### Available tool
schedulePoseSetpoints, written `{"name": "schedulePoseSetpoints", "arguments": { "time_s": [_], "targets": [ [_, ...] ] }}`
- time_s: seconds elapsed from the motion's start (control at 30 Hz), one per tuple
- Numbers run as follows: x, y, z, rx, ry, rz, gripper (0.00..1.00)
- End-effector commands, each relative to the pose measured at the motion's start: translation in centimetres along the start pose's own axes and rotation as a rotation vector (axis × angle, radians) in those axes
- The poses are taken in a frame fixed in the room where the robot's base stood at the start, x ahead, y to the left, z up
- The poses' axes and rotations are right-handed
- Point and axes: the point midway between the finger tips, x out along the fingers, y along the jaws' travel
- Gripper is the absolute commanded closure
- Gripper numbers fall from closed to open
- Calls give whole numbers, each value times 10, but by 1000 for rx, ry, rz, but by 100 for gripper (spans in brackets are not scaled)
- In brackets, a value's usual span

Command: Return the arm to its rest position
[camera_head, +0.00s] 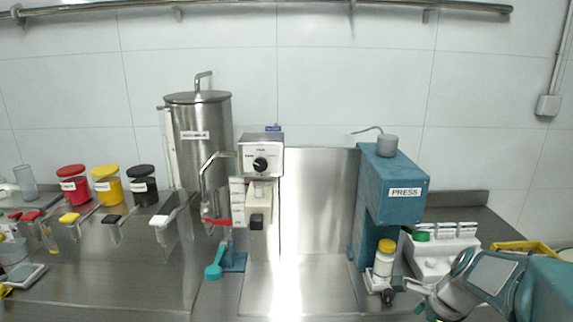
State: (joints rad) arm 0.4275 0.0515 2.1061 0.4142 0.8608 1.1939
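My arm reaches in from the lower right, with its grey and teal links in front of the counter. My gripper (393,290) is at the left end of the arm, low in the picture. Its dark fingertips are close beside the base of a white bottle with a yellow cap (384,260). I cannot tell whether they touch the bottle or how far apart they are.
The teal press (391,200) stands behind the bottle. A white rack (440,254) is behind my arm, with a yellow tray (522,247) to its right. The mill (260,160) and steel tank (200,140) stand left of centre. Steel counter (310,285) between mill and press is clear.

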Motion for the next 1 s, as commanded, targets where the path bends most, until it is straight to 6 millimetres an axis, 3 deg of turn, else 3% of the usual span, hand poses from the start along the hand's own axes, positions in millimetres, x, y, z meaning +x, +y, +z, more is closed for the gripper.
{"name": "schedulePoseSetpoints", "arguments": {
  "time_s": [0.17,0.5,0.8,1.0],
  "targets": [
    [-24,25,30,-314,38,-22,18],
    [-73,103,78,-1154,170,-57,18],
    [-95,162,88,-1784,312,-62,18],
    [-97,173,87,-1915,348,-56,18]
  ]
}}
